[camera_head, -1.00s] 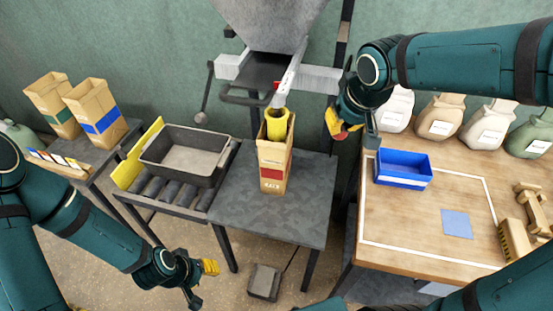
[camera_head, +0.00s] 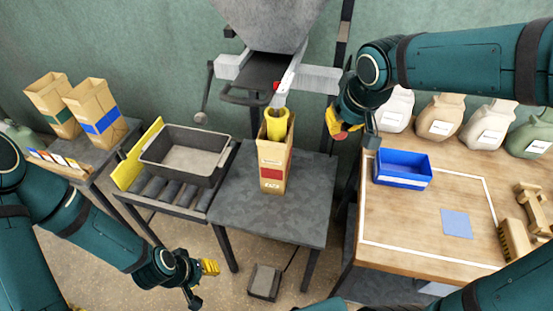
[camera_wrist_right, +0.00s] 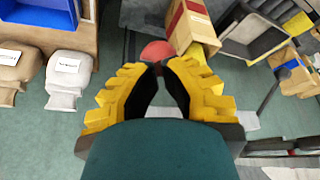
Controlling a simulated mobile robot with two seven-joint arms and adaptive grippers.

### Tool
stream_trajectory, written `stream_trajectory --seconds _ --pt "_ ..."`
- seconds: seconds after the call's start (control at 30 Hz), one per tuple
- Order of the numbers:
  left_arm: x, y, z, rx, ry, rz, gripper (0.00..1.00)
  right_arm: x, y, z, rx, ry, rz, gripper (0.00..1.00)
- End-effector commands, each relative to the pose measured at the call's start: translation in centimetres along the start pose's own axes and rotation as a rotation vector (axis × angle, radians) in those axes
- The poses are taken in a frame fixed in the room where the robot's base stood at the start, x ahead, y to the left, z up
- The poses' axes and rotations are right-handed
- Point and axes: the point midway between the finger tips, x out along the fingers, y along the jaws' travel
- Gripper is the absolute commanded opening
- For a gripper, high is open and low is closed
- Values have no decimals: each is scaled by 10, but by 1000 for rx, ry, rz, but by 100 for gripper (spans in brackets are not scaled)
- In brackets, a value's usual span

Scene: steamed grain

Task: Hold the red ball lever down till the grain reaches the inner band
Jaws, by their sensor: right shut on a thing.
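My right gripper (camera_head: 338,124) is at the right of the hopper. It is shut on the red ball (camera_head: 341,135) of the lever. In the right wrist view, the red ball (camera_wrist_right: 157,53) shows at the yellow fingertips (camera_wrist_right: 162,72). The lever's rod is mostly hidden. A paper bag with a red label (camera_head: 272,165) stands upright under the hopper spout, with a yellow tube (camera_head: 277,124) at its mouth. The grain and the inner band cannot be seen. My left gripper (camera_head: 209,267) hangs low at the left, apart from everything; its jaw opening is unclear.
The grey hopper (camera_head: 268,20) hangs above the dark table (camera_head: 300,215). A dark tray (camera_head: 222,160) sits on rollers at the left. Two more bags (camera_head: 100,125) stand farther left. The wooden table at the right holds a blue bin (camera_head: 404,181) and several sacks (camera_head: 440,117).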

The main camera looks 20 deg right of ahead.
Motion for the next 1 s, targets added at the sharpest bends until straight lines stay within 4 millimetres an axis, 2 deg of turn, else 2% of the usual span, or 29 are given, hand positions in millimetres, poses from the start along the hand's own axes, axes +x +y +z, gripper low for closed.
stream_trajectory --seconds 0.3,0.37,0.6,0.8,1.0 --pt "-4 1 0 0 -1 0 43 -4 0 -2 -1 0 -1 0" --pt "-9 3 0 -1 -3 0 43 -11 0 -5 -1 0 -1 0" --pt "-44 16 3 -3 -18 1 43 -54 0 -23 0 1 -1 0" --pt "-65 24 -6 -9 1 -1 43 -85 0 -36 0 2 0 0" --pt "-64 24 -8 -10 6 -2 43 -85 0 -36 0 -1 0 0"
